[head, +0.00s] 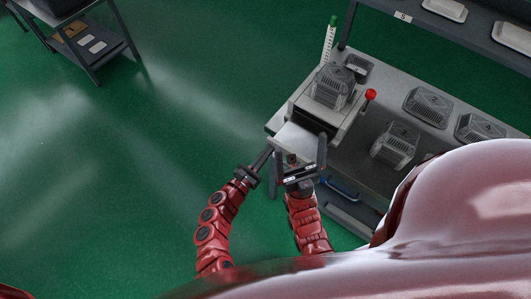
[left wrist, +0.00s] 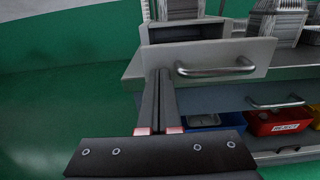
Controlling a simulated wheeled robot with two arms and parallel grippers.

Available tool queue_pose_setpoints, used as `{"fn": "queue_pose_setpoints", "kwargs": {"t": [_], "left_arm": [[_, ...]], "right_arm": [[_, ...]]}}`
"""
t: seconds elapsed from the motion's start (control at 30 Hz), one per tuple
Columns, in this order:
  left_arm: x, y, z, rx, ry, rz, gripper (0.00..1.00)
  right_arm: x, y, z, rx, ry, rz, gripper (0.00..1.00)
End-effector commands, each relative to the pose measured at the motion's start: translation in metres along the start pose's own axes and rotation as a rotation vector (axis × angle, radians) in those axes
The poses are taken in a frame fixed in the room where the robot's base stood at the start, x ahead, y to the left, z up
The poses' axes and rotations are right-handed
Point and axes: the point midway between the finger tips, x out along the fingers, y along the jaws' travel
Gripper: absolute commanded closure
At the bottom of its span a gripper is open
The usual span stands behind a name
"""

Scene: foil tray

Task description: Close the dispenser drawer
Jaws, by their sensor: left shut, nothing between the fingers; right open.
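The dispenser drawer (head: 298,138) sticks out of the grey dispenser at the table's near left edge. In the left wrist view, the drawer's grey front (left wrist: 255,55) carries a metal bar handle (left wrist: 215,69), with a dark opening behind the front. My left gripper (head: 267,152) is shut and empty. Its fingertips (left wrist: 160,73) are at the left part of the drawer front, left of the handle; I cannot tell if they touch it. My right gripper (head: 299,145) is open and empty, in front of the drawer, its fingers spread to either side and partly hiding the drawer front.
Stacked foil trays (head: 333,87) stand on the dispenser, and more stacks (head: 395,147) stand on the table to the right. A red knob (head: 370,95) stands beside the dispenser. Below are a red bin (left wrist: 270,123) and other bins. Green floor (head: 130,170) is free at left.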

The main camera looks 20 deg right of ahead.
Motion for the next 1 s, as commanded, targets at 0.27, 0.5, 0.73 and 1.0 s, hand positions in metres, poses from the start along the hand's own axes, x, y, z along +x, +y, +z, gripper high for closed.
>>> {"fn": "queue_pose_setpoints", "kwargs": {"t": [0.27, 0.5, 0.73, 1.0], "left_arm": [[0.038, 0.001, -0.004, 0.002, -0.005, -0.003, 1.00], [0.098, 0.000, -0.009, 0.001, -0.004, -0.004, 1.00], [0.139, 0.000, -0.009, 0.002, -0.002, -0.004, 1.00], [0.166, 0.000, -0.004, 0.002, -0.001, -0.002, 1.00]], "right_arm": [[-0.023, -0.001, 0.004, 0.000, 0.000, 0.000, 0.00], [-0.065, -0.003, 0.011, 0.000, 0.000, 0.000, 0.00], [-0.105, -0.005, 0.018, 0.000, 0.000, 0.000, 0.00], [-0.132, -0.006, 0.022, 0.000, 0.000, 0.000, 0.00]]}}
